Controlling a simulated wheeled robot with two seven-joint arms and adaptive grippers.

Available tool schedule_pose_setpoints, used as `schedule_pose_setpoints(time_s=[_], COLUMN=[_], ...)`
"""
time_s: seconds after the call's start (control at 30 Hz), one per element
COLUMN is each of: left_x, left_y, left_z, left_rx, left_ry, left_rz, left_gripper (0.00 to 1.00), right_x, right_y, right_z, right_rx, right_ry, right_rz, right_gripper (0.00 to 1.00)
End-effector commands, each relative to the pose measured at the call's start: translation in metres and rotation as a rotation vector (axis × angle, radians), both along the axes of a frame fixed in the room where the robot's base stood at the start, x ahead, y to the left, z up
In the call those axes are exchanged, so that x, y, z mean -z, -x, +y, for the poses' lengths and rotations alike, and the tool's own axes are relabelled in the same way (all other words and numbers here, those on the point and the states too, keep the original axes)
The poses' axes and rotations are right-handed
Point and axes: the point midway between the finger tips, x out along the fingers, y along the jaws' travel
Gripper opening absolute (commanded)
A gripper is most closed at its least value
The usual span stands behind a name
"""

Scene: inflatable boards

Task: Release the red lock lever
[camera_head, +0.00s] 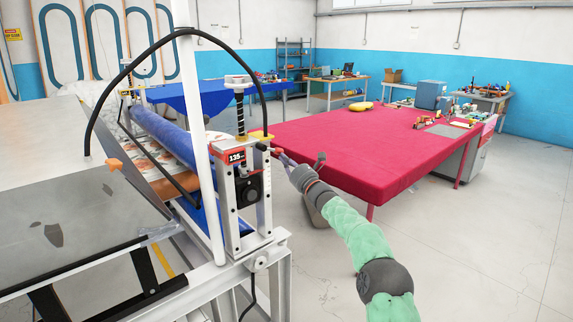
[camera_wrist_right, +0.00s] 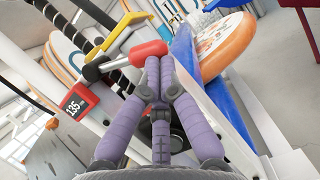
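The red lock lever's knob (camera_wrist_right: 137,54) sits on a short metal rod beside a yellow bracket (camera_wrist_right: 118,37) in the right wrist view. In the head view the knob (camera_head: 277,152) shows small at the right side of the roller machine's post. My right gripper (camera_wrist_right: 160,64) has its purple fingers drawn together, with the tips right at the knob's right end. They overlap it in the picture; I cannot tell whether they touch. The knob is not between the fingers. In the head view the right gripper (camera_head: 284,158) reaches the lever from the right. My left gripper is not in view.
The machine's post carries a red 135 display (camera_head: 236,157) and a black threaded screw (camera_head: 240,112). A blue roller (camera_head: 165,135) lies behind it. A red-covered table (camera_head: 365,145) stands close behind my right arm. Open floor (camera_head: 480,230) lies to the right.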

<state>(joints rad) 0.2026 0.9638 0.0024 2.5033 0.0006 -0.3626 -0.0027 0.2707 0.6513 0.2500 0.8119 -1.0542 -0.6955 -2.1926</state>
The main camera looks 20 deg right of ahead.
Motion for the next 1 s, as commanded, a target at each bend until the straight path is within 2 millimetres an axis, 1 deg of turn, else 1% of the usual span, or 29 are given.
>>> schedule_pose_setpoints(time_s=[0.2, 0.57, 1.0], left_x=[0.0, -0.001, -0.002], left_y=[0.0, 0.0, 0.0], left_z=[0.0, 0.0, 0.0], left_rx=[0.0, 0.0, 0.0], left_ry=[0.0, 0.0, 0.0], left_rz=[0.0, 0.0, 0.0], left_gripper=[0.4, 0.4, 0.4], right_x=[-0.005, -0.012, -0.018], right_y=[-0.006, -0.01, -0.012], right_z=[-0.001, -0.005, -0.007], right_rx=[-0.001, -0.001, -0.002], right_ry=[0.056, 0.144, 0.141], right_rz=[-0.02, -0.047, -0.045], right_gripper=[0.0, 0.0, 0.0])
